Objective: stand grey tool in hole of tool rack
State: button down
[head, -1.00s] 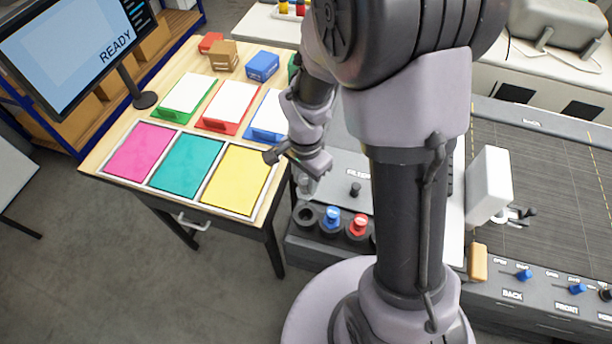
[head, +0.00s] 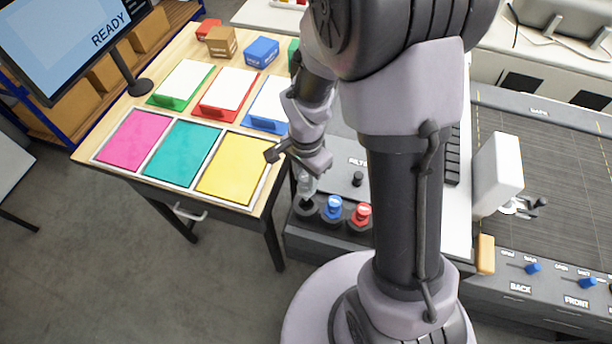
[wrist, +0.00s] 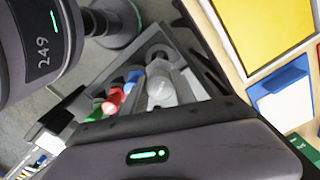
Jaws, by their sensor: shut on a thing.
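My gripper (head: 306,176) is shut on the grey tool (head: 307,188), which hangs upright, pale and partly hidden by the fingers. The dark tool rack (head: 325,243) is below, beside the wooden table. The grey tool's lower end is over the rack's leftmost hole (head: 305,209); I cannot tell whether it has entered. A blue tool (head: 332,207) and a red tool (head: 361,215) stand in the holes to the right. In the wrist view, the grey tool (wrist: 162,90) is between the fingers, with the red tool (wrist: 113,101) beside it.
The wooden table (head: 262,205) at left holds a pink, teal and yellow panel (head: 233,168), coloured trays and small boxes. A panel with a black knob (head: 357,179) lies behind the rack. A conveyor-like dark bed (head: 560,190) is at right.

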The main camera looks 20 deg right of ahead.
aim_at(306, 193)
jog(key=shift+f+b, duration=1.4)
jog(key=shift+f, duration=0.1)
jog(key=shift+f+b, duration=0.65)
jog(key=shift+b, duration=0.15)
jog(key=shift+f, duration=0.1)
jog(key=shift+f+b, duration=1.85)
jog(key=shift+b, duration=0.15)
jog(key=c, duration=0.9)
grip_release()
